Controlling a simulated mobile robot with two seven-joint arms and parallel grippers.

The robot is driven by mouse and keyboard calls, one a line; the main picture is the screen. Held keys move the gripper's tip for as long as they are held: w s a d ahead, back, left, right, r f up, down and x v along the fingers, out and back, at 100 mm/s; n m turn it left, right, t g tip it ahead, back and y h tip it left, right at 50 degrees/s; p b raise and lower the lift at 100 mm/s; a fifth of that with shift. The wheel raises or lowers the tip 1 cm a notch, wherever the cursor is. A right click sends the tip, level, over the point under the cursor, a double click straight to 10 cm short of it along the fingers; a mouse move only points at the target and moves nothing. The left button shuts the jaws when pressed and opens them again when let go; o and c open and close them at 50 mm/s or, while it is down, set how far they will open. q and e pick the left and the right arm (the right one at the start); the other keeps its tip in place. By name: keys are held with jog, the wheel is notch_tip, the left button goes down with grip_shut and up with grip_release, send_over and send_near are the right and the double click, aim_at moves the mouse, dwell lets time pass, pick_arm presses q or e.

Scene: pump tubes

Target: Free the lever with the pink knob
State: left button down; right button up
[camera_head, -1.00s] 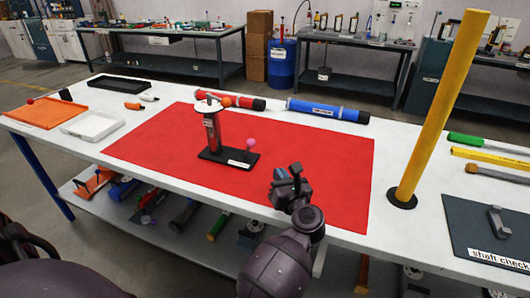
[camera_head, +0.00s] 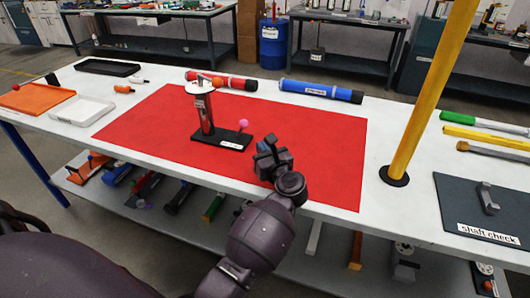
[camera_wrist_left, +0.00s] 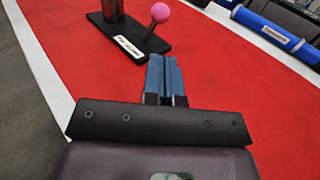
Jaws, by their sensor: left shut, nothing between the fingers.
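The pump stand has a black base (camera_head: 222,139), an upright post (camera_head: 206,115) with red on it and a pale disc (camera_head: 201,88) on top. The pink knob (camera_head: 243,124) sits on a short lever rising from the right end of the base. In the left wrist view the knob (camera_wrist_left: 160,12) shows near the top, with its thin lever slanting down to the labelled base (camera_wrist_left: 125,38). My left gripper (camera_head: 267,146) is shut and empty, to the right of and nearer than the knob, apart from it. Its blue fingers (camera_wrist_left: 163,62) point toward the base. My right gripper is out of view.
The stand is on a red mat (camera_head: 310,150), clear right of my gripper. A red tube (camera_head: 238,84) and a blue tube (camera_head: 322,91) lie behind it. A tall yellow pole (camera_head: 425,95) stands right. Trays, one white (camera_head: 82,111), are at left.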

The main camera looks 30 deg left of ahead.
aim_at(246, 126)
pick_arm(q)
jog(key=x, duration=0.8)
jog(key=shift+a, duration=0.2)
jog(key=shift+w+a, duration=0.4)
jog(key=shift+a, duration=0.15)
